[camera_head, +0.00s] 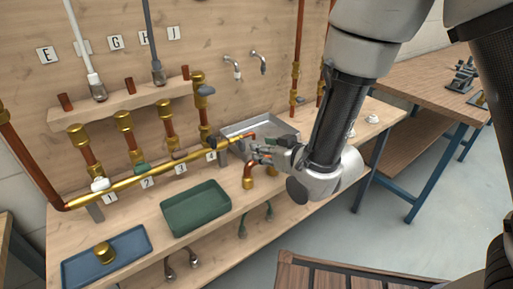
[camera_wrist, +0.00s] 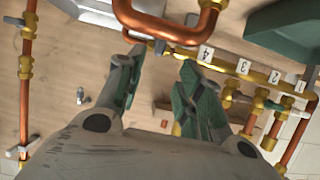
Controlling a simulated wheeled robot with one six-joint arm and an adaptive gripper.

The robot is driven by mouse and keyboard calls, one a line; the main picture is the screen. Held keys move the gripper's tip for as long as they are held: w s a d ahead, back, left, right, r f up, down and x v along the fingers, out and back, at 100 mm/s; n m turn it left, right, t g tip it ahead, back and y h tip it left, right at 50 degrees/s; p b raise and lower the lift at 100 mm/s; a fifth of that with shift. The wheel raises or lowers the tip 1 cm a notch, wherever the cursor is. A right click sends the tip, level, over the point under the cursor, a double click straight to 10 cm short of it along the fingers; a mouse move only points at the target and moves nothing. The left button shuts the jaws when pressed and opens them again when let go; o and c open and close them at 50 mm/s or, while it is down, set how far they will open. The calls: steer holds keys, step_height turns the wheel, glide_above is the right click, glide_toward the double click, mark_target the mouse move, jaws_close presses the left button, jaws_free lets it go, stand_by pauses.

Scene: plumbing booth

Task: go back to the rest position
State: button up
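My gripper (camera_head: 262,151) is above the right part of the workbench (camera_head: 300,222), close to a copper pipe bend with brass fittings (camera_head: 248,172). In the wrist view my gripper (camera_wrist: 160,58) has its two green-padded fingers apart, with nothing held between them. The copper bend (camera_wrist: 172,27) shows just beyond the fingertips in that view; I cannot tell whether they touch it. My arm reaches in from the upper right of the head view.
A brass manifold pipe (camera_head: 150,177) runs along the bench, with upright copper branches behind it. A green tray (camera_head: 196,208), a blue tray (camera_head: 107,258) with a brass fitting, and a metal sink (camera_head: 262,128) are nearby. Open floor (camera_head: 400,235) lies to the right.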

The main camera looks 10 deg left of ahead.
steer(key=shift+s+d+r, duration=0.1)
steer(key=shift+s+d, duration=0.05)
steer(key=shift+d, duration=0.05)
steer(key=s+d+f+g+h, duration=0.5)
steer(key=s+d+f, duration=0.2)
steer(key=f, duration=0.2)
steer(key=s+d+r+m+h, duration=0.1)
steer(key=s+d+r+m, duration=0.1)
steer(key=d+r, duration=0.7)
steer(key=s+d+r+m+h, duration=0.2)
steer(key=d+r, duration=0.7)
steer(key=d, duration=0.9)
steer(key=s+d+r+m+h, duration=0.2)
steer(key=s+d+r+m, duration=0.2)
steer(key=d+r, duration=0.5)
steer(key=d+m, duration=0.1)
steer(key=d, duration=0.3)
steer(key=shift+d+m+t, duration=0.3)
steer(key=shift+m, duration=0.1)
